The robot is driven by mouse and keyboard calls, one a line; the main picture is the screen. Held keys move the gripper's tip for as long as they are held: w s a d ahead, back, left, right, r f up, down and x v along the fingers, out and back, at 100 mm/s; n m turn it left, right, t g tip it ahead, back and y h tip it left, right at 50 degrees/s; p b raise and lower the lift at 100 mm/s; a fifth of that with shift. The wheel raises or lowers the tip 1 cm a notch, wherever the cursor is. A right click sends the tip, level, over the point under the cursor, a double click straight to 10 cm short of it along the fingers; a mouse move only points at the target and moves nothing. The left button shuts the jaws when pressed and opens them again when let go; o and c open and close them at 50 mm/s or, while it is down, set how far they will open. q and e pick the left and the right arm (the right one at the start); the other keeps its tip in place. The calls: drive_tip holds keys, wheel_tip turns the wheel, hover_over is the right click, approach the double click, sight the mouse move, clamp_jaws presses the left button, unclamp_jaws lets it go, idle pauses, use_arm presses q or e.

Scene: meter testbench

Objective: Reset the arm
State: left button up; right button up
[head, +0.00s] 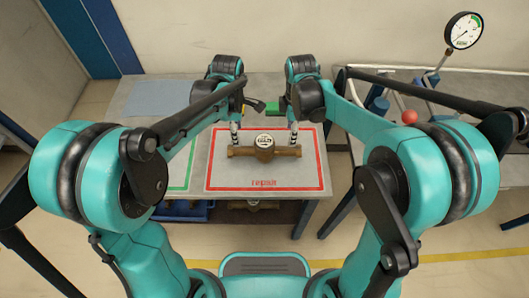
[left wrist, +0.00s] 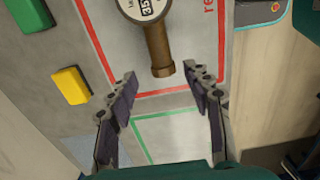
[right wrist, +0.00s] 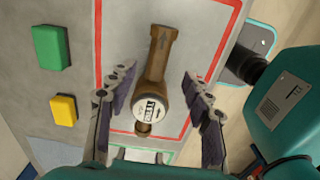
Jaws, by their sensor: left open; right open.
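My two teal arms reach forward over the grey table in the head view. A brass water meter (head: 264,147) with a white dial lies across the red "repair" rectangle (head: 265,189). My left gripper (head: 235,138) points down near the meter's left end. In the left wrist view (left wrist: 160,88) its fingers are apart and empty, with the meter's brass pipe end (left wrist: 160,55) beyond them. My right gripper (head: 293,138) is near the meter's right end. In the right wrist view (right wrist: 157,85) its fingers are spread, with the meter (right wrist: 154,75) showing between them; no contact is visible.
A green rectangle (head: 190,165) is marked left of the red one. A green block (right wrist: 52,47) and a yellow block (right wrist: 64,109) are at the table's back. A blue bin (head: 183,211) sits below.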

use_arm(q)
drive_tip(key=s+a+r+m+t, duration=0.3)
drive_tip(key=s+a+m, duration=0.1)
drive_tip(key=s+m, duration=0.3)
drive_tip(key=s+a+r+m+t, duration=0.3)
drive_tip(key=s+m, duration=0.5)
drive_tip(key=m, duration=0.3)
drive_tip(key=shift+s+a+r+t+b, duration=0.15)
drive_tip(key=shift+s+a+t+b, duration=0.25)
drive_tip(key=shift+a, duration=0.65)
use_arm(e)
drive_tip(key=s+d+r+m+t, duration=0.3)
drive_tip(key=s+d+m, duration=0.1)
drive_tip(key=s+m, duration=0.3)
drive_tip(key=s+d+r+m+t, duration=0.3)
drive_tip(key=s+m, duration=0.5)
drive_tip(key=m, duration=0.3)
drive_tip(key=shift+s+d+r+t, duration=0.15)
drive_tip(key=shift+s+d+t, duration=0.25)
drive_tip(key=shift+d, duration=0.65)
use_arm(q)
drive_tip(key=shift+w, duration=0.15)
use_arm(e)
drive_tip(key=shift+w, duration=0.15)
